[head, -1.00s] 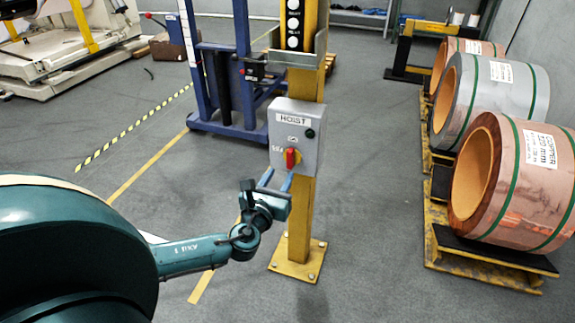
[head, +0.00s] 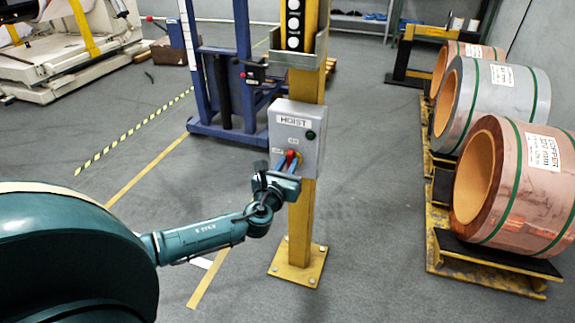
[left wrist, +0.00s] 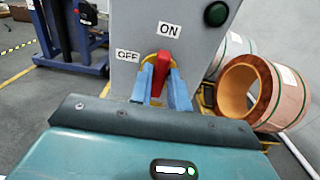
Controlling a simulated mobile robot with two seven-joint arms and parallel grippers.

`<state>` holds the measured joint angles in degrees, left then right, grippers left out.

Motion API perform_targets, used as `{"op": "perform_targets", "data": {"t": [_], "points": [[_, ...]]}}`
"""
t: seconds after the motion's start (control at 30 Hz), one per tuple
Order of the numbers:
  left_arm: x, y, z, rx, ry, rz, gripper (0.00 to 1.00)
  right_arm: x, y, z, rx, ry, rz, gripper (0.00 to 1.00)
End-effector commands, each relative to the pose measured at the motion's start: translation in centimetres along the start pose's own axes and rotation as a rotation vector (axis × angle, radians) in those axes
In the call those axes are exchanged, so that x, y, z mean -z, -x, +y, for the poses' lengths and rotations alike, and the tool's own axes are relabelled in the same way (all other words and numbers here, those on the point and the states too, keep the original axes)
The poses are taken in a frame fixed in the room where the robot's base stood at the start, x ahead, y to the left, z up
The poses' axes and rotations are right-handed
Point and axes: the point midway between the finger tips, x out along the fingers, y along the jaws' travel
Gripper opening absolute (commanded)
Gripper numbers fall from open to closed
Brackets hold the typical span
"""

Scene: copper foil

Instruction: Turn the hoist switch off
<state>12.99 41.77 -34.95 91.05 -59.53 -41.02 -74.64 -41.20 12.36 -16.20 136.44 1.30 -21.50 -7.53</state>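The grey hoist switch box (head: 309,147) is mounted on a yellow post. Its red handle (left wrist: 160,75) stands nearly upright, with its upper end below the ON label (left wrist: 169,30). The OFF label (left wrist: 127,56) is to its left. A dark green round lamp or button (left wrist: 216,14) sits at the upper right. My left gripper (head: 288,161) is at the box front. In the left wrist view its two blue fingers (left wrist: 161,89) stand apart, one on each side of the handle. Contact with the handle is hard to tell. My right gripper is out of view.
The yellow post (head: 300,220) stands on a bolted base plate (head: 298,266). A blue lifting frame (head: 222,90) is behind it to the left. Copper coils (head: 505,185) on yellow pallets line the right side. Grey floor between post and coils is clear.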

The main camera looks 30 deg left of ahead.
Motion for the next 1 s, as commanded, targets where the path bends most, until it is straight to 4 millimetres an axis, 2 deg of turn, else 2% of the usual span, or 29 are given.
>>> {"op": "perform_targets", "data": {"t": [0.03,0.2,0.67,1.0], "points": [[0.01,0.01,0.00,0.000,0.000,0.000,0.13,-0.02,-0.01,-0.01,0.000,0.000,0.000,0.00],[0.01,0.02,0.00,0.000,0.000,0.000,0.00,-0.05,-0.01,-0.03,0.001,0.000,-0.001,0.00],[0.15,0.06,0.03,0.000,0.064,0.001,0.00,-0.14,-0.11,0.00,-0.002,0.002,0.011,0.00],[0.32,0.07,0.25,-0.001,0.321,0.001,0.00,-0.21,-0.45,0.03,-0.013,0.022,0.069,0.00]]}}
